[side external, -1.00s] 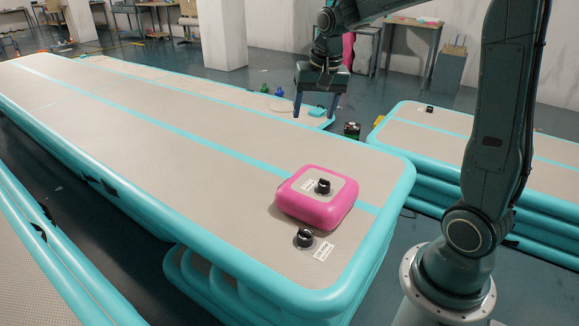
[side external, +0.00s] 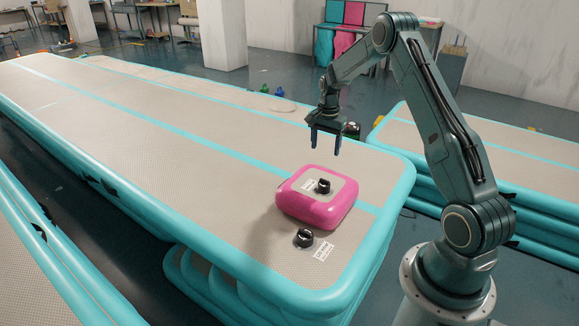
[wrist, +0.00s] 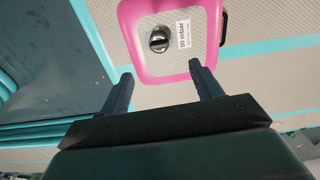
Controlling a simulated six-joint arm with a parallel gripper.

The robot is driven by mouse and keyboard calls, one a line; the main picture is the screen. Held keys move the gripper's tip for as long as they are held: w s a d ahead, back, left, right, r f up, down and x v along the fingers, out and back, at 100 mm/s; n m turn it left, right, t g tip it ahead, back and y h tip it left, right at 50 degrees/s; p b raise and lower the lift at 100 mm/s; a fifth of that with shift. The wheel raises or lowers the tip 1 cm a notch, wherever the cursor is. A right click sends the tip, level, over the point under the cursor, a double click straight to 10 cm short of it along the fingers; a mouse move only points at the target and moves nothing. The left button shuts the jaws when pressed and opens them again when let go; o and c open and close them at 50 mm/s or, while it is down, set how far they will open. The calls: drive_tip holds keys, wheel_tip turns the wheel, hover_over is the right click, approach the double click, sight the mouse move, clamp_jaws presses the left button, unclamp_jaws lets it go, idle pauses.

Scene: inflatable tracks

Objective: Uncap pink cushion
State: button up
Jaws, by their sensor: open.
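The pink cushion (side external: 312,212) lies on the near right end of the long beige and teal track (side external: 200,150). A black cap (side external: 323,186) sits in the grey patch on its top, beside a small white label. In the wrist view the cushion (wrist: 195,68) is at the top centre, with its black cap (wrist: 159,40) and a label reading 50 mbar (wrist: 183,33). My gripper (side external: 325,153) is open and empty, pointing down, above and behind the cushion and apart from it. It also shows in the wrist view (wrist: 162,80), fingers spread below the cap.
A second black cap (side external: 304,238) is set in the track in front of the cushion, next to a white label (side external: 323,252). Another track (side external: 470,145) stands to the right across a gap. The track's surface left of the cushion is clear.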

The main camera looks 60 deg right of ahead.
sight(325, 180)
drive_tip(key=shift+s+d+f, duration=0.1)
drive_tip(key=shift+d+f, duration=0.45)
drive_tip(key=shift+f, duration=0.25)
drive_tip(key=shift+f, duration=6.9)
drive_tip(key=c, duration=1)
drive_tip(key=shift+m, duration=0.5)
